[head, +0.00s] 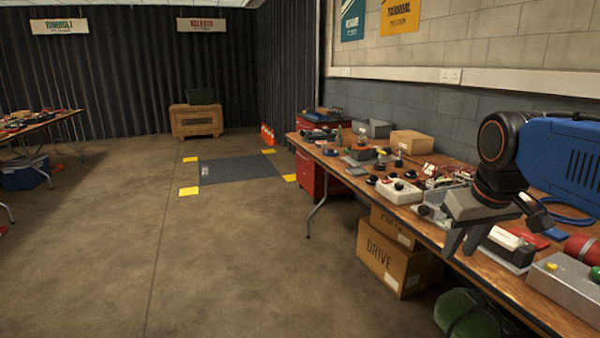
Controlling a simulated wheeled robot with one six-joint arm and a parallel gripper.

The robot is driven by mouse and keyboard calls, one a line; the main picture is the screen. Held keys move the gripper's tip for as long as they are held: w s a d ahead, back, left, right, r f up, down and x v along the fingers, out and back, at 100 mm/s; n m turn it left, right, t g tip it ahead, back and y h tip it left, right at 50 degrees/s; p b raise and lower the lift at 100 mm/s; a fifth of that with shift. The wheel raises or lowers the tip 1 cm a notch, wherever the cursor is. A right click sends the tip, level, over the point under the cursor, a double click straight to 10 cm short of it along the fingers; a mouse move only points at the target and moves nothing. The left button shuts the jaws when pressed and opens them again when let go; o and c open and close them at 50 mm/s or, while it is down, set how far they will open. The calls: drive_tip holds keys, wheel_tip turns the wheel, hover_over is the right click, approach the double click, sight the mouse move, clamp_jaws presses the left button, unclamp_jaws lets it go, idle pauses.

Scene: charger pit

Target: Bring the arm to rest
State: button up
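My gripper (460,243) is at the right of the head view, over the front edge of the long wooden workbench (480,275). Its grey fingers point down and to the left. Nothing shows held between them, but whether they are apart is hard to tell from this angle. My arm, with a blue link and black joints, reaches in from the right edge above the bench. The rest of the arm is out of view.
The bench is crowded with a white box (401,191), a grey box (562,285), a red cylinder (583,249) and tools. Cardboard boxes (390,262) and a green bag (470,315) lie below. The floor (200,270) left of the bench is clear, with a dark mat (238,169) beyond.

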drive_tip(key=s+a+f+m, duration=0.1)
drive_tip(key=s+a+f, duration=0.2)
drive_tip(key=s+f, duration=0.9)
wheel_tip(320, 180, down, 2)
drive_tip(key=shift+f+t+y, duration=0.1)
drive_tip(key=shift+t+y, duration=0.2)
idle(1.8)
